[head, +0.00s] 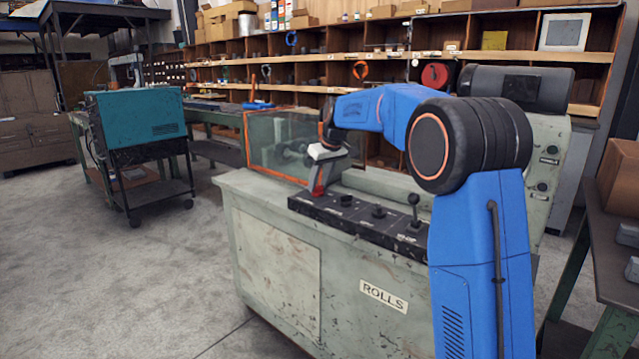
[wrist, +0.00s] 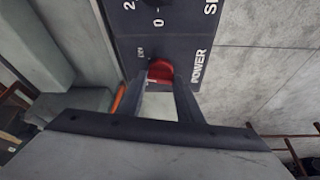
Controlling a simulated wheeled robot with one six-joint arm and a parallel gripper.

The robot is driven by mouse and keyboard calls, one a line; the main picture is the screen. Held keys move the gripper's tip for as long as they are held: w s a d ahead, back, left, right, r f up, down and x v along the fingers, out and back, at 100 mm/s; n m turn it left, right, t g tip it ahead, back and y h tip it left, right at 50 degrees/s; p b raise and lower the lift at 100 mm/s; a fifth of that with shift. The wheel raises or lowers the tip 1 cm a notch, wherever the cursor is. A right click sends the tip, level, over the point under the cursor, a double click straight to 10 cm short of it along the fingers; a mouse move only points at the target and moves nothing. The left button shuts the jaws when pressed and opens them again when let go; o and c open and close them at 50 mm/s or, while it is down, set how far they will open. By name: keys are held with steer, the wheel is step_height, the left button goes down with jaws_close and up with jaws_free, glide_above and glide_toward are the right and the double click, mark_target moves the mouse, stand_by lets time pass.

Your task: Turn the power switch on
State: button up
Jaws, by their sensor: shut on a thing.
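The red power switch (wrist: 160,70) sits on a dark panel beside the white word POWER in the wrist view. My gripper (wrist: 161,80) has one finger on each side of it, with the tips closed on the red part. In the head view the red piece (head: 318,188) shows below my gripper's white body, at the left end of the black control panel (head: 362,215). The fingers hide part of the switch, and I cannot tell its exact setting.
The panel also carries dark knobs and a black lever (head: 413,208). The panel tops a worn green-grey machine (head: 270,275) marked ROLLS. A clear guard with orange edges (head: 262,145) stands behind my gripper. A teal cabinet on a cart (head: 135,115) is at left, with open floor before it.

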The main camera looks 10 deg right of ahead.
steer(key=m+h, duration=0.1)
steer(key=m, duration=0.2)
steer(key=shift+a+m, duration=0.15)
steer(key=shift+m, duration=0.15)
steer(key=shift+m+h, duration=0.8)
steer(key=shift+m, duration=0.9)
steer(key=o, duration=1.1)
steer(key=shift+a+v, duration=0.2)
steer(key=shift+v, duration=8.45)
